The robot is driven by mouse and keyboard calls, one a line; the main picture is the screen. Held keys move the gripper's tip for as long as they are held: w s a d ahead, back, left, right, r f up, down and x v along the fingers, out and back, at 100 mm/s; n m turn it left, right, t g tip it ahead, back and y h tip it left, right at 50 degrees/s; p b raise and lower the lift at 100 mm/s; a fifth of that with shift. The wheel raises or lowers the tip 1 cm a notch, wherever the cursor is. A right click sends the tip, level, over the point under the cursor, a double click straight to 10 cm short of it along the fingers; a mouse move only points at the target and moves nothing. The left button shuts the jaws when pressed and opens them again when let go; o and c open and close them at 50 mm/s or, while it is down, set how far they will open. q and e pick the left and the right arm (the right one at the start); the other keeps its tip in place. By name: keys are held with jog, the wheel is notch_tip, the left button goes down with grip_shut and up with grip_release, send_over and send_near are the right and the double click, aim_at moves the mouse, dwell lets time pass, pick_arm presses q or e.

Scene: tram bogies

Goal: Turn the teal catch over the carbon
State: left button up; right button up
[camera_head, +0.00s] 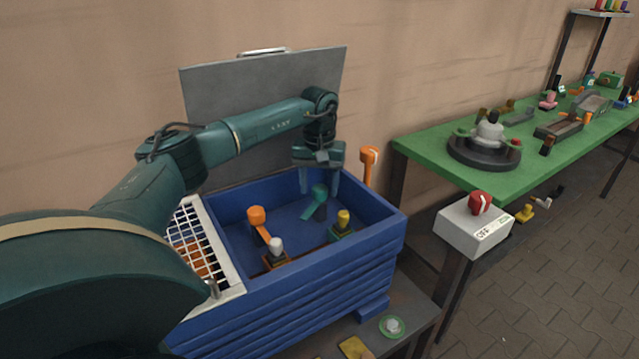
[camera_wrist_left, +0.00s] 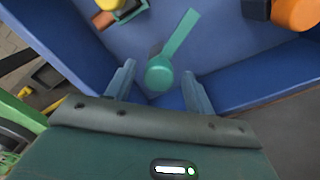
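The teal catch (camera_head: 318,194) stands inside the blue box, towards its back right, with a round knob and a flat arm pointing down-left in the head view. In the left wrist view the teal catch (camera_wrist_left: 160,74) shows its round top, with the arm pointing up-right. My left gripper (camera_head: 319,184) points down over it. In the wrist view the left gripper (camera_wrist_left: 159,76) is open, one finger on each side of the knob, with gaps showing. I cannot tell which part is the carbon. My right gripper is not in view.
The blue box (camera_head: 300,290) also holds an orange catch (camera_head: 257,218), a white-topped piece (camera_head: 276,245) and a yellow-topped piece (camera_head: 343,219). An orange-topped post (camera_head: 369,160) stands at the box's back right. A grey lid (camera_head: 240,110) stands raised behind. A green table (camera_head: 425,155) stands right.

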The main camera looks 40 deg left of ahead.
pick_arm(q)
grip_shut()
dwell(0.3)
